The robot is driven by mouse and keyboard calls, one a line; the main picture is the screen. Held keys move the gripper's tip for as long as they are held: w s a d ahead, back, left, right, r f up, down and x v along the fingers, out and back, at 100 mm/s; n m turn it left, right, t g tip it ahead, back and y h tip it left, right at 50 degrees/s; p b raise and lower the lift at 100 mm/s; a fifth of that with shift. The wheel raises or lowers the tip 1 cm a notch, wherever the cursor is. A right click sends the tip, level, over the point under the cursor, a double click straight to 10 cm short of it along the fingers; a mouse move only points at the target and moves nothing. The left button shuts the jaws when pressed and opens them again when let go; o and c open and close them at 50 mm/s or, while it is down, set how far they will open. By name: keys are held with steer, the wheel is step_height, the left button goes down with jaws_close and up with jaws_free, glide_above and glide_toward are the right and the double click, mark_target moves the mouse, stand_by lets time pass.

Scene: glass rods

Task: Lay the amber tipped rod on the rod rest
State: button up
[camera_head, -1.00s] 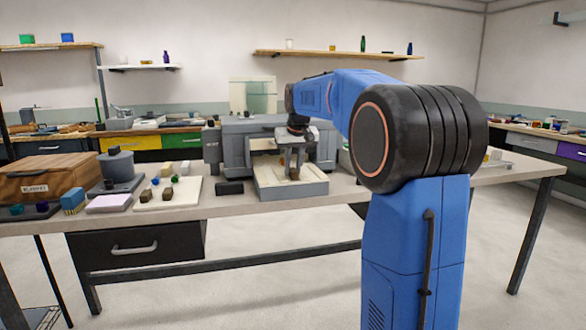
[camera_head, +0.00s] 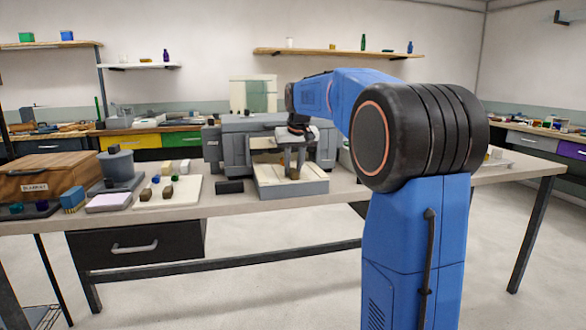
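My gripper (camera_head: 295,168) points down over a pale-topped grey block (camera_head: 291,187) in front of a grey machine on the bench. Its two dark fingers show side by side, with a small brown piece (camera_head: 295,173) at or just behind their tips. I cannot tell whether the fingers touch it. No amber tipped rod and no rod rest can be made out with certainty at this distance.
The grey machine (camera_head: 229,148) stands close behind my gripper. To the left are a pale board (camera_head: 185,191) with small coloured blocks, a grey cylinder on a base (camera_head: 117,168) and a wooden box (camera_head: 45,177). A small black block (camera_head: 230,187) lies between.

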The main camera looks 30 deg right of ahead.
steer(key=shift+o, duration=0.3)
steer(key=v, duration=1.6)
steer(key=shift+s+r, duration=0.15)
steer(key=shift+s, duration=0.1)
steer(key=shift+s+a+r, duration=0.1)
steer(key=shift+s+r, duration=0.05)
steer(key=shift+r, duration=0.25)
steer(key=s+a+f+n, duration=0.1)
steer(key=s+a+f, duration=0.55)
steer(key=s, duration=0.25)
steer(key=s+a+f+n, duration=0.1)
steer(key=s+a+f, duration=0.4)
steer(key=s+f, duration=0.3)
steer(key=s+a+f, duration=0.3)
steer(key=s+f, duration=0.6)
steer(key=f, duration=0.1)
steer(key=s+a+f+n+y, duration=0.1)
steer(key=s+a+f, duration=0.2)
steer(key=s+f, duration=0.6)
steer(key=shift+s+f+t, duration=0.3)
steer(key=shift+s+f, duration=0.05)
steer(key=shift+f, duration=0.35)
